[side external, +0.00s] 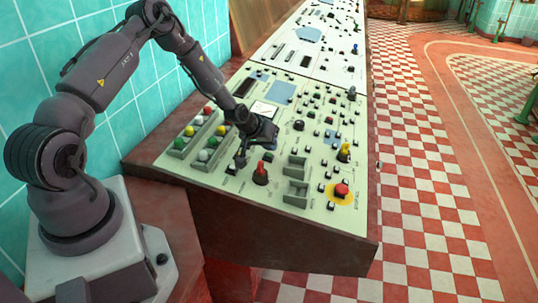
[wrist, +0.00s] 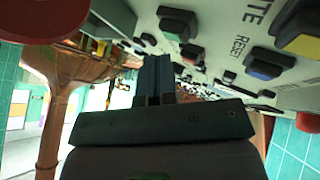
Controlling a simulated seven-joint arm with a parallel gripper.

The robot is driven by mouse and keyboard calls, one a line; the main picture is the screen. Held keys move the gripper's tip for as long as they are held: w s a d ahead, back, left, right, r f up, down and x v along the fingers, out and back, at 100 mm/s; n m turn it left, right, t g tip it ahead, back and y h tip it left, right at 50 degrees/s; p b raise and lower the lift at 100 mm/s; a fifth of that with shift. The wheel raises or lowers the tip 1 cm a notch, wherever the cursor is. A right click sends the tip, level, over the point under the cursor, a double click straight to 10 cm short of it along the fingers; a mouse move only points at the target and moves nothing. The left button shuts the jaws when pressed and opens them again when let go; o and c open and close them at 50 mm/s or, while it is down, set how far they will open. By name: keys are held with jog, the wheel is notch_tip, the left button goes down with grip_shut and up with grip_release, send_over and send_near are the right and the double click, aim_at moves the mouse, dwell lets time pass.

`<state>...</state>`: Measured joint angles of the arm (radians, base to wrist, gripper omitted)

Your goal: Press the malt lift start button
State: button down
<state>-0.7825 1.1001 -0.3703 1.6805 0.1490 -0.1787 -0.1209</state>
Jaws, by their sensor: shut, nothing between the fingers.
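The sloped cream control panel (side external: 315,150) carries many buttons, and none can be read as the malt lift start button. My gripper (side external: 240,163) is shut and empty, low over the near left part of the panel; I cannot tell whether it touches the surface. In the wrist view my shut fingers (wrist: 154,78) point along the panel face. A green button (wrist: 178,22) and a smaller red button (wrist: 189,51) show just above and right of the fingers. A blue button (wrist: 264,66) and a yellow button (wrist: 302,45) lie further right, by the lettering "RESET".
A red mushroom button on a yellow disc (side external: 342,190) sits near the panel's right corner. Teal tiled wall (side external: 95,30) is behind my arm.

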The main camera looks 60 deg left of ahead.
jog(key=shift+a+f, duration=0.1)
jog(key=shift+f, duration=0.15)
jog(key=shift+s+f, duration=0.1)
jog(key=shift+f, duration=0.25)
dwell(0.6)
dwell(0.3)
jog(key=shift+r, duration=0.75)
jog(key=shift+w+d+r, duration=0.15)
jog(key=shift+r, duration=0.65)
jog(key=shift+w+d+r, duration=0.15)
jog(key=shift+r, duration=0.7)
jog(key=shift+w+d+r, duration=0.15)
jog(key=shift+r, duration=0.65)
